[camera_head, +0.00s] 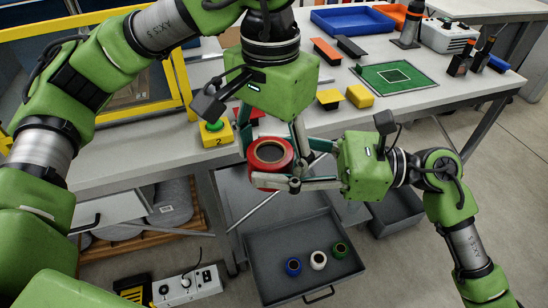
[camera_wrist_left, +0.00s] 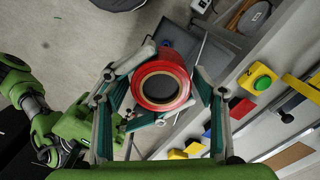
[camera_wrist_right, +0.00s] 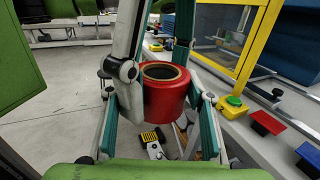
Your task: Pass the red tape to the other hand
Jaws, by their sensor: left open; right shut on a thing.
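The red tape (camera_head: 270,154) is a thick red roll with a dark hole, held in the air in front of the table. It also shows in the left wrist view (camera_wrist_left: 161,86) and the right wrist view (camera_wrist_right: 165,92). My right gripper (camera_head: 286,168) comes from the right and is shut on the roll. My left gripper (camera_head: 272,140) reaches down from above, its fingers open on either side of the roll. In the left wrist view its fingers stand apart around the tape; I cannot tell whether they touch it.
An open grey drawer (camera_head: 262,252) below holds blue, white and green rolls. The table carries a yellow button box (camera_head: 216,133), yellow blocks (camera_head: 360,95), a green mat (camera_head: 394,76) and a blue tray (camera_head: 352,21). A yellow frame (camera_head: 184,84) stands at left.

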